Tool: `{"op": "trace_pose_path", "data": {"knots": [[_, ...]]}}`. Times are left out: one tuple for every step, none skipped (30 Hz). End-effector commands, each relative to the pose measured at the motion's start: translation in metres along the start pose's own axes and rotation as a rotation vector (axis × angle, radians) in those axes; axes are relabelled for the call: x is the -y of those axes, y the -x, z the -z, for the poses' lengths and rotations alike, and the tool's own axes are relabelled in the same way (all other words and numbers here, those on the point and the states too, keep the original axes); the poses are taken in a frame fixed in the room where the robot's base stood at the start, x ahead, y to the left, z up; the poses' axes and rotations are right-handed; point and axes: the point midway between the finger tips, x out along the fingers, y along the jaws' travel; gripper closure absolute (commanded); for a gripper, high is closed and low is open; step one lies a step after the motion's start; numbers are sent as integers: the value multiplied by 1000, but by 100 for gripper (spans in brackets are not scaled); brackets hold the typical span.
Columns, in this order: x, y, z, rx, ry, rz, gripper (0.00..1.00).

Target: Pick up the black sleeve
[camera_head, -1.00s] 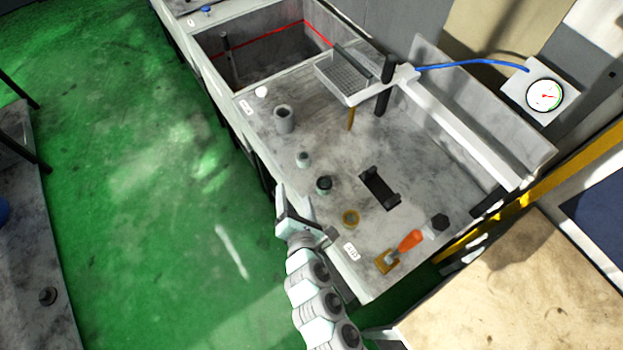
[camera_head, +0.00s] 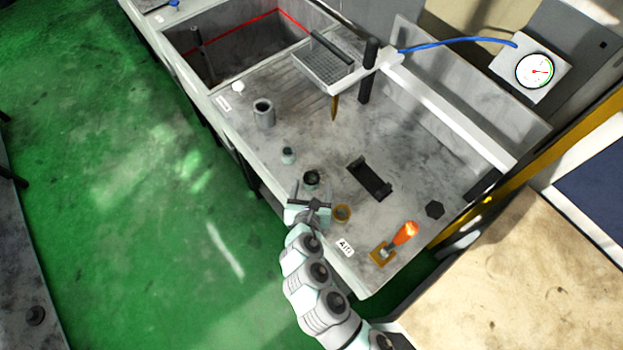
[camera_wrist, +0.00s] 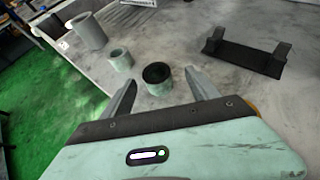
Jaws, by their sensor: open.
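The black sleeve (camera_head: 311,178) is a short, dark ring-shaped part standing upright on the grey bench. In the wrist view the black sleeve (camera_wrist: 157,77) shows a dark rim and hollow top with a greenish lower side. My gripper (camera_head: 309,200) is at the bench's front edge, just nearer than the sleeve. In the wrist view my gripper (camera_wrist: 160,88) is open, with one finger on each side of the sleeve in the picture. I cannot tell how far the fingertips are above or short of it. Nothing is held.
A small grey-green sleeve (camera_head: 288,155) and a taller grey cylinder (camera_head: 264,113) stand farther left. A brass ring (camera_head: 342,213) lies close to my gripper. A black cradle (camera_head: 369,178) stands right of the sleeve. An orange-handled lever (camera_head: 404,234) is at the near right.

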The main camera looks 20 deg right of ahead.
Motion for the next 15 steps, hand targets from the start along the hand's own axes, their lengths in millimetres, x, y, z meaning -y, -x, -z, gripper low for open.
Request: {"op": "trace_pose_path", "data": {"knots": [[-1,-3,-1,0,-4,0,30],[-1,-6,-1,-1,-4,0,30],[-2,-10,-1,-1,-3,0,30],[-3,-14,0,-3,-4,1,30],[-3,-18,0,-4,-5,3,30],[-4,-24,-1,-3,-5,3,30],[-6,-28,-2,-1,-6,0,30],[-8,-31,-2,0,-5,-1,30],[-6,-36,-2,0,-4,2,30],[-5,-40,-1,-2,-3,3,30],[-4,-42,0,-4,-2,4,30],[-4,-46,0,-4,-2,3,30],[-5,-47,0,-3,-3,1,30],[-6,-48,0,-2,-3,0,30],[-6,-50,0,0,-2,-1,30]]}}
